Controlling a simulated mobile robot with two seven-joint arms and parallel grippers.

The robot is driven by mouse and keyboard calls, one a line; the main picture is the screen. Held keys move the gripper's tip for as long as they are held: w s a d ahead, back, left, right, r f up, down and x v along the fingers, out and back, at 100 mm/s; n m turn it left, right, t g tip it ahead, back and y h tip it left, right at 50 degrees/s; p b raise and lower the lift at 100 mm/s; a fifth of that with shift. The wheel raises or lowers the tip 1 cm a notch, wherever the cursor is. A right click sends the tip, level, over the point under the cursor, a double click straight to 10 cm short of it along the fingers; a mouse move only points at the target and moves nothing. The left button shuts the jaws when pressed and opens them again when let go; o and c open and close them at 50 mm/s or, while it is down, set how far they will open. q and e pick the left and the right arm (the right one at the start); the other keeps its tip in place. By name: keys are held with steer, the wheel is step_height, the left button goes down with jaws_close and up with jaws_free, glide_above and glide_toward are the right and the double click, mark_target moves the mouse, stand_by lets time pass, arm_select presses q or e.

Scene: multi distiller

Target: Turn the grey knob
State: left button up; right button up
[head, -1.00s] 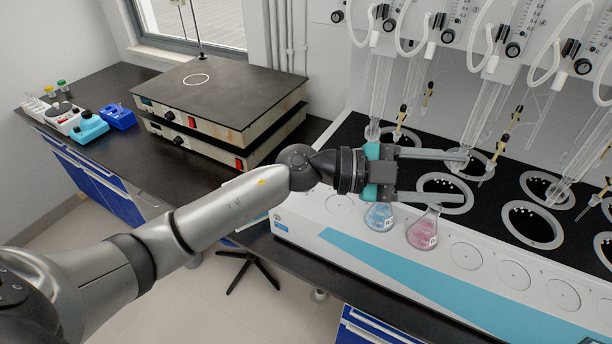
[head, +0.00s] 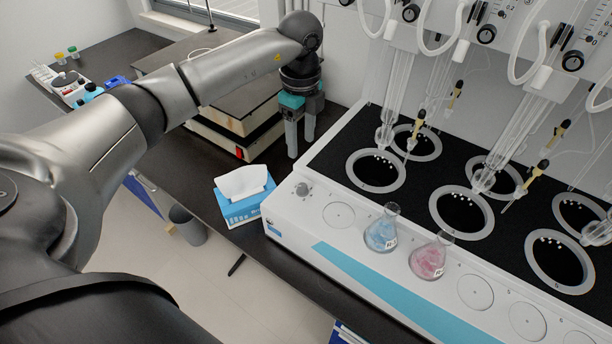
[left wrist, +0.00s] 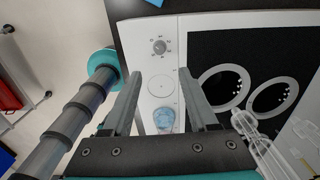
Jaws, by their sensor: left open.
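The grey knob (head: 302,189) sits on the left end of the white distiller's sloping front panel. In the left wrist view the knob (left wrist: 160,46) shows with a printed scale around it, ahead of my gripper and between the lines of its two fingers. My left gripper (head: 300,147) is open and empty, pointing down, behind and above the knob in the head view. In the left wrist view its fingers (left wrist: 160,85) are apart, and nothing is between them. The fingers do not appear to touch the knob. My right gripper is not in view.
A blue flask (head: 381,232) and a pink flask (head: 428,260) stand on the distiller's front panel, right of the knob. A tissue box (head: 243,207) stands left of the distiller. Stacked hotplates (head: 219,138) are behind my left arm. Glass tubes (head: 394,99) hang over the heating wells.

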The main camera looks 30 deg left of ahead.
arm_select(q)
glide_above(302, 186)
step_height(302, 186, down, 6)
steer(key=shift+s+r, duration=0.1)
steer(key=shift+r, duration=0.1)
step_height(302, 186, down, 8)
steer(key=shift+f, duration=0.15)
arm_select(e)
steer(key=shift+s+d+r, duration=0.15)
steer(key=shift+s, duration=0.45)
arm_select(q)
jaws_close()
